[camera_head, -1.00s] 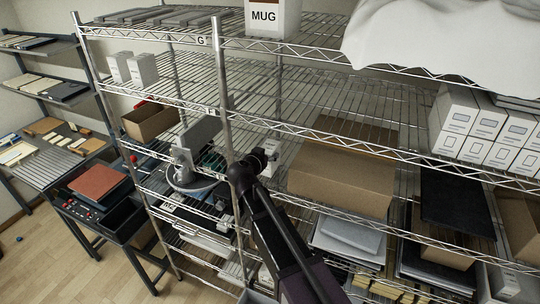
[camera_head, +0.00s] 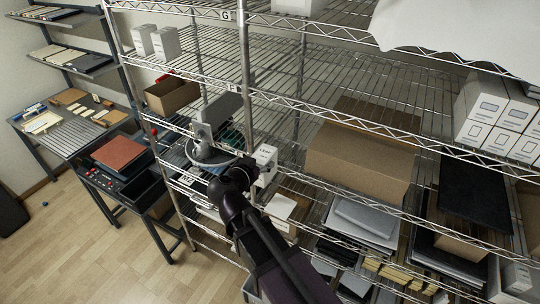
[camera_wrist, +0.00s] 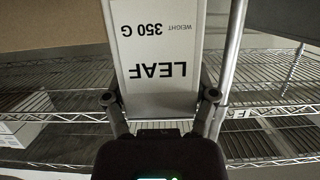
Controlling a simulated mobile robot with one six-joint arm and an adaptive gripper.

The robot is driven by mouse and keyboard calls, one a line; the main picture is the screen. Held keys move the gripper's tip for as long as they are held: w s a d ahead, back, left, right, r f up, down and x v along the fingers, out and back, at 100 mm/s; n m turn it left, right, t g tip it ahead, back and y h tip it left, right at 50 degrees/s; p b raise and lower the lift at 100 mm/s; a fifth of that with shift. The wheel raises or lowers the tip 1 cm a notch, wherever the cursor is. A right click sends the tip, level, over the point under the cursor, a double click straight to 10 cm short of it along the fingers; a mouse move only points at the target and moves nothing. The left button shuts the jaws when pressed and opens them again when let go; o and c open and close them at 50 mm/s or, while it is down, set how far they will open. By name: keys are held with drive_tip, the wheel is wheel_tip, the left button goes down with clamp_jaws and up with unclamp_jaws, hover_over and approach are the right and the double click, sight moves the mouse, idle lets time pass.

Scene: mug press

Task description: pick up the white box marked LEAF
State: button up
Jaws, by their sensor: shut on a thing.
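The white box marked LEAF (camera_wrist: 158,50) fills the upper middle of the wrist view, its print upside down, with "WEIGHT 350 G" on the same face. My gripper (camera_wrist: 160,100) is shut on it, one finger at each side of its near end. In the head view, a white box (camera_head: 266,158) shows just beyond my gripper (camera_head: 250,172), in front of the wire rack. Its print is too small to read there, and my wrist hides part of it.
A rack upright (camera_head: 245,60) stands close behind the held box. An open cardboard box (camera_head: 360,165) sits on the shelf to the right, a smaller brown box (camera_head: 170,95) to the left. A workbench with a red pad (camera_head: 118,153) stands left; the floor (camera_head: 90,240) before it is clear.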

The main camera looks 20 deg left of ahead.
drive_tip(key=shift+s, duration=0.5)
idle(0.3)
